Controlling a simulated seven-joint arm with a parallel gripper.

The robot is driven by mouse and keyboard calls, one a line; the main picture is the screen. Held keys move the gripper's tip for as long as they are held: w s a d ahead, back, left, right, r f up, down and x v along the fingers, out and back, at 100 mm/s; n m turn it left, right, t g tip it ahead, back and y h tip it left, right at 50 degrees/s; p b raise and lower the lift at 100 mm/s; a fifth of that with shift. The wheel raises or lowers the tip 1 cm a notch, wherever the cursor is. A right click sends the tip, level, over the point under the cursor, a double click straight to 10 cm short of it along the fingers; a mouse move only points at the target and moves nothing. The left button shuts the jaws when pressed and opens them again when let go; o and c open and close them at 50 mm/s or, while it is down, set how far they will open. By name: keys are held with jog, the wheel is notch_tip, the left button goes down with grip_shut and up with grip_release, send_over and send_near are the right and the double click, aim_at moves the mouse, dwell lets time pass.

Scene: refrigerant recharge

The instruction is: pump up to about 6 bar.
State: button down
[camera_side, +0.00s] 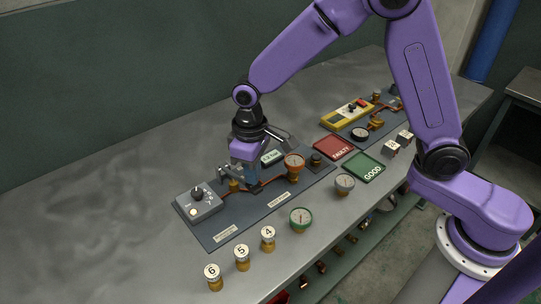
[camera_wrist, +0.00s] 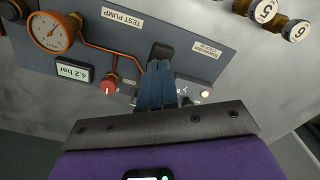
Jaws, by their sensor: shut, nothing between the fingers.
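The test pump board is dark grey and lies on the bench (camera_side: 222,238). An orange-rimmed gauge (camera_side: 293,163) stands on it and also shows in the wrist view (camera_wrist: 52,32). A small display (camera_wrist: 75,71) in the wrist view reads 4.2 bar. A red knob (camera_wrist: 108,86) sits on the copper pipe beside the display. My gripper (camera_side: 250,187) is low over the middle of the board. In the wrist view my gripper (camera_wrist: 158,70) is shut and empty, with a dark block (camera_wrist: 161,51) at its tips. I cannot tell whether they touch.
A grey box with a dial (camera_side: 198,204) is at the board's left end. Numbered cylinders (camera_side: 241,258), a green-rimmed gauge (camera_side: 301,219) and a grey gauge (camera_side: 345,184) stand along the front. Red (camera_side: 333,148) and green (camera_side: 363,167) trays lie at right. The bench's left is clear.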

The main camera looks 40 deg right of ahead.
aim_at(253, 187)
jog(key=shift+f, duration=2.4)
jog(key=shift+r, duration=2.65)
jog(key=shift+f, duration=0.1)
jog(key=shift+f, duration=1.15)
jog(key=shift+r, duration=1.3)
jog(key=shift+r, duration=2.5)
